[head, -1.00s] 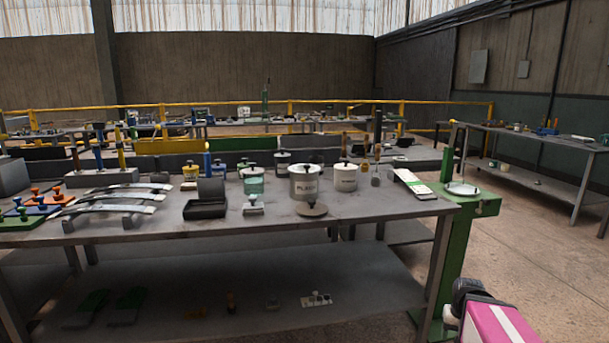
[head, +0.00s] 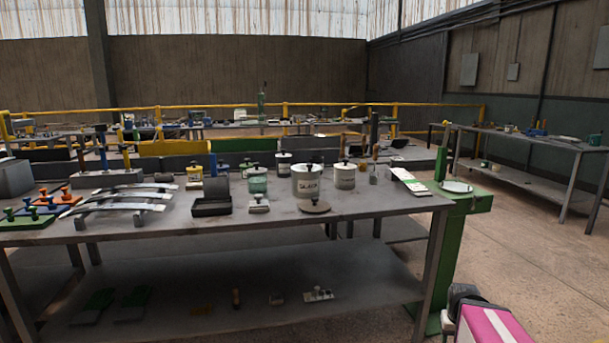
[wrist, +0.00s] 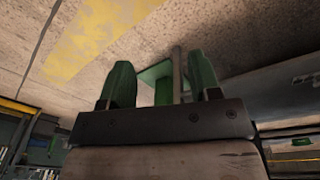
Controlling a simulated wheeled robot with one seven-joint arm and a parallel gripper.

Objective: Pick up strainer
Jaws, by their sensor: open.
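I cannot make out a strainer for certain in either view. A shallow round pale dish (head: 457,187) lies on a green stand (head: 466,203) at the right end of the near table; it is too small to tell whether it is the strainer. My gripper (wrist: 160,84) shows in the wrist view with its two green fingers apart and nothing held between them. Beyond the fingers are a thin grey post and a green surface. The gripper's fingers are not seen in the head view.
The near grey table (head: 385,205) carries two pale lidded pots (head: 306,184), a dark open box (head: 211,207), curved metal strips (head: 125,198) and a round knobbed disc (head: 314,206). Its lower shelf (head: 250,270) has small items. Another bench (head: 520,142) stands right, with clear floor between.

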